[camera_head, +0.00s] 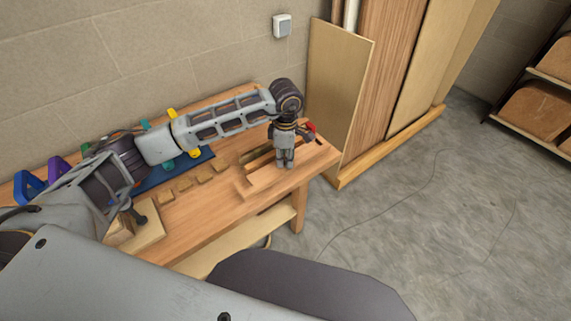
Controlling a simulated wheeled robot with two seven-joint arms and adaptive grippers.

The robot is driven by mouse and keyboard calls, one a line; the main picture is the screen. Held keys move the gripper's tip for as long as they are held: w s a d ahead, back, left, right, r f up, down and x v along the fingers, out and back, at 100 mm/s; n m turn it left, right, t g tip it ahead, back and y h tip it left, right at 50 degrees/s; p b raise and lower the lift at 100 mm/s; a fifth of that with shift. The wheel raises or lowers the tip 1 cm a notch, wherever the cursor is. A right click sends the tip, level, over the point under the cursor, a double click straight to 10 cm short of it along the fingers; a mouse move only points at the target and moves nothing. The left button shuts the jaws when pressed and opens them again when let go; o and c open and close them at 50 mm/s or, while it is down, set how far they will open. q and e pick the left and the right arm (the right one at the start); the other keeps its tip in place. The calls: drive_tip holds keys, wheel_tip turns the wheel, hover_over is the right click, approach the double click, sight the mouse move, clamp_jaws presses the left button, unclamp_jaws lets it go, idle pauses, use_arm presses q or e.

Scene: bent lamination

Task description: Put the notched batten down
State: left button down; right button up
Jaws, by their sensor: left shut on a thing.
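My left gripper (285,163) points down over the right end of the wooden workbench (190,217). It is shut on a light wooden strip, which I take to be the notched batten (263,178). The batten lies low along the bench top, close to its front edge. The notches are too small to make out, and the gripper hides part of the wood. I cannot tell whether the batten touches the bench. My right gripper is not in view.
Several small wooden blocks (184,184) lie in a row left of the gripper. A blue mat (150,181) lies behind them. A red thing (310,127) is at the bench's right end. Tall boards (338,85) lean beyond it. The floor at right is mostly clear.

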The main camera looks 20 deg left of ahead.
use_arm(q)
drive_tip(key=shift+f, duration=1.8)
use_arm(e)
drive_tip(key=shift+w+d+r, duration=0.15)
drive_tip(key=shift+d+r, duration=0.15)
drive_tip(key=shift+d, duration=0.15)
use_arm(q)
drive_tip(key=shift+f, duration=0.15)
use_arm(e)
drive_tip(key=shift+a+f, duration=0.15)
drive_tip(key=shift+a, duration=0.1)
use_arm(q)
drive_tip(key=c, duration=1.5)
unclamp_jaws()
drive_tip(key=shift+o, duration=1.3)
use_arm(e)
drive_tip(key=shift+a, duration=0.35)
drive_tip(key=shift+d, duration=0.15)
